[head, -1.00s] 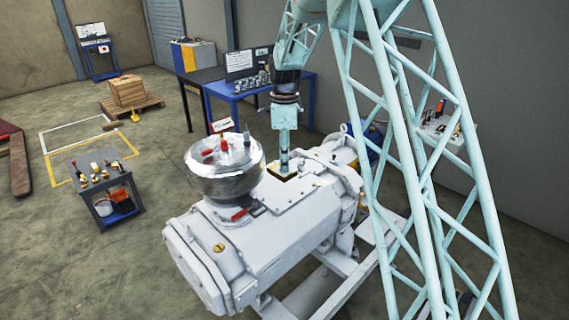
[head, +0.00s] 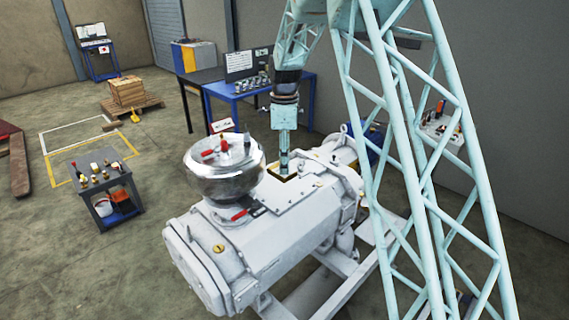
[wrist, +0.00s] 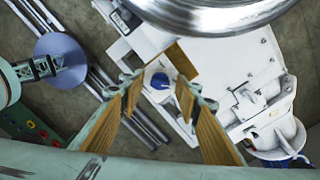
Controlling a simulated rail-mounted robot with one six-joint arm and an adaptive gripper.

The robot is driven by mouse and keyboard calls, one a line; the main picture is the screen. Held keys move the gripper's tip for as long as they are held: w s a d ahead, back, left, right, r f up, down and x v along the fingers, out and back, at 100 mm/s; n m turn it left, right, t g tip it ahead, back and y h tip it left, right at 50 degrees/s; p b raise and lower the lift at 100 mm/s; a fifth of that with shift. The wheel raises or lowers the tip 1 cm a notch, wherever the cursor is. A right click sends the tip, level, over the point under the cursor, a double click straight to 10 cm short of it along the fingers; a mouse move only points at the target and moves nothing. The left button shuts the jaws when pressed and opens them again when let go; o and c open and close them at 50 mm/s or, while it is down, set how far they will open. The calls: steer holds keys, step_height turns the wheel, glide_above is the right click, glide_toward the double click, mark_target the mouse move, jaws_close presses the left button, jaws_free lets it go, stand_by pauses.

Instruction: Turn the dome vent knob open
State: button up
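The polished silver dome (head: 222,175) sits on top of the pale grey pump (head: 265,245). Red-tipped fittings (head: 224,146) stand on its top; which one is the vent knob I cannot tell. The dome's lower rim (wrist: 215,12) crosses the top of the wrist view, and its top is out of that view. My gripper (head: 284,172) points down just right of and behind the dome, over the pump body. In the wrist view my gripper (wrist: 158,93) has its two fingers apart, with a blue round part (wrist: 160,81) on a white fitting showing between them.
A red lever (head: 239,215) sits at the dome's base. A small tool cart (head: 92,190) stands on the floor at left. A blue table (head: 240,97) with small parts stands behind the pump. Open floor lies left of the pump.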

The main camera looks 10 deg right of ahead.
steer(key=shift+r, duration=0.15)
step_height(320, 180, up, 12)
stand_by(0.7)
stand_by(0.4)
steer(key=s+r+n+t+b, duration=0.1)
steer(key=s+r+n+b, duration=0.3)
steer(key=s, duration=1)
steer(key=s+r+n+t+b, duration=0.15)
steer(key=s+r+n, duration=0.5)
steer(key=s, duration=0.75)
steer(key=s+f+n+b, duration=0.3)
steer(key=s+f+n, duration=0.1)
steer(key=s, duration=1.1)
steer(key=s+f+n+t+b, duration=0.1)
steer(key=s+f+n+b, duration=0.2)
steer(key=s, duration=1.2)
step_height(320, 180, down, 2)
steer(key=n, duration=0.3)
steer(key=shift+s, duration=0.25)
